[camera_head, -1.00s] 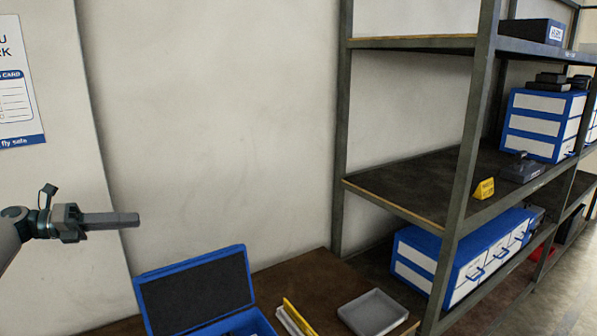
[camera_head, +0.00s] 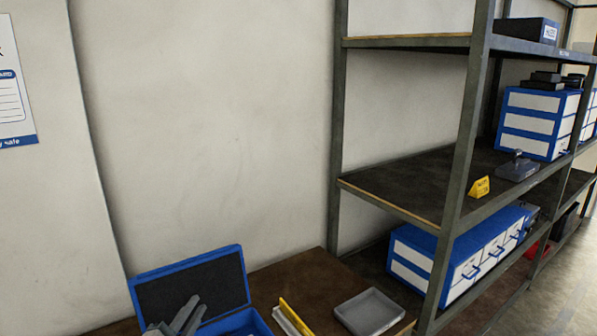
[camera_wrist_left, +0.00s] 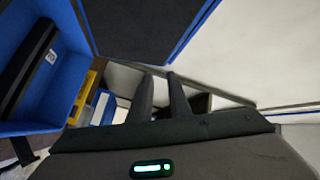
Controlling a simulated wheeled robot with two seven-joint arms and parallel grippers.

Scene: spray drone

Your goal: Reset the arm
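My left gripper (camera_head: 190,303) shows at the bottom left of the head view, in front of the blue case (camera_head: 239,270) with its lid raised. Its two grey fingers are a little apart, with nothing seen between them. In the left wrist view the two dark fingers (camera_wrist_left: 160,75) also stand apart with a narrow empty gap. The case's blue tray (camera_wrist_left: 60,108) and dark lid lining show around them. Whether the fingers touch the case cannot be told. My right gripper is in neither view.
A grey tray (camera_head: 369,312) and a yellow-edged item (camera_head: 297,317) are on the brown table (camera_head: 309,284), right of the case. A metal shelf rack (camera_head: 462,150) with blue-and-white drawer units (camera_head: 536,122) stands at the right. The wall behind is bare apart from a poster (camera_head: 14,100).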

